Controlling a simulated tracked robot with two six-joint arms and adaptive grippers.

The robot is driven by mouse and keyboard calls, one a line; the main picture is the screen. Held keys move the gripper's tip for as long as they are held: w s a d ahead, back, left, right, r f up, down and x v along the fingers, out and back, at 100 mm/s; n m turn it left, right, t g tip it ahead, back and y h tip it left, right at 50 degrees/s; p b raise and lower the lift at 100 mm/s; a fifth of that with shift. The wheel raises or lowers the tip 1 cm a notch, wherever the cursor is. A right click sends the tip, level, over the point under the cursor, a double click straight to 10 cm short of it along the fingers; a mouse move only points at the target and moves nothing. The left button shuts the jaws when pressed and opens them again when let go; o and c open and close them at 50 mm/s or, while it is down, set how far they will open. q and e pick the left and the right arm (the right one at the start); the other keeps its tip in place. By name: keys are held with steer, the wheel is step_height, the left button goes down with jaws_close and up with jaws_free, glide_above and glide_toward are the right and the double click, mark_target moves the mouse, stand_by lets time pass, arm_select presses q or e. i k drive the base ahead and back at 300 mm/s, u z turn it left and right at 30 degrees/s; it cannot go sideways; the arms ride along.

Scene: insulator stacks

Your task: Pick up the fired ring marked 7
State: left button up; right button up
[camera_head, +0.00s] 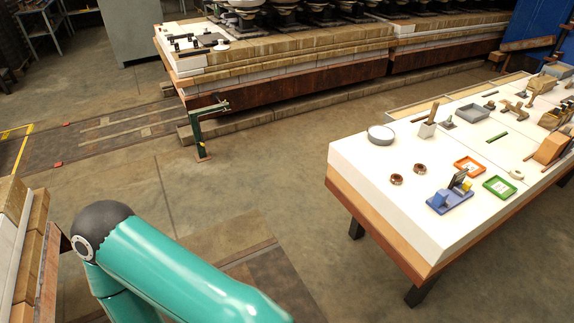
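Two small brown glazed rings lie on the white-topped table at the right: a nearer ring (396,180) and a farther ring (419,168). They are apart from each other. Their markings are too small to read, so I cannot tell which one is marked 7. A teal link of my arm with a black joint cap fills the lower left. Neither of my grippers is in view, and nothing of mine touches the rings.
The white-topped table (372,208) also carries a grey round dish (381,135), an orange tray (468,166), a green tray (500,187) and a blue fixture (449,201). A long brick-sided car (300,86) with dark stacks stands behind. Open floor lies between.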

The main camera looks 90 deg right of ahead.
mark_target(396, 178)
steer(key=u, duration=0.45)
steer(key=i, duration=0.2)
steer(key=z, duration=2.8)
steer(key=i, duration=0.1)
steer(key=z, duration=1.05)
steer(key=k, duration=0.6)
steer(key=z, duration=0.35)
steer(key=i, duration=1.65)
steer(key=u, duration=0.35)
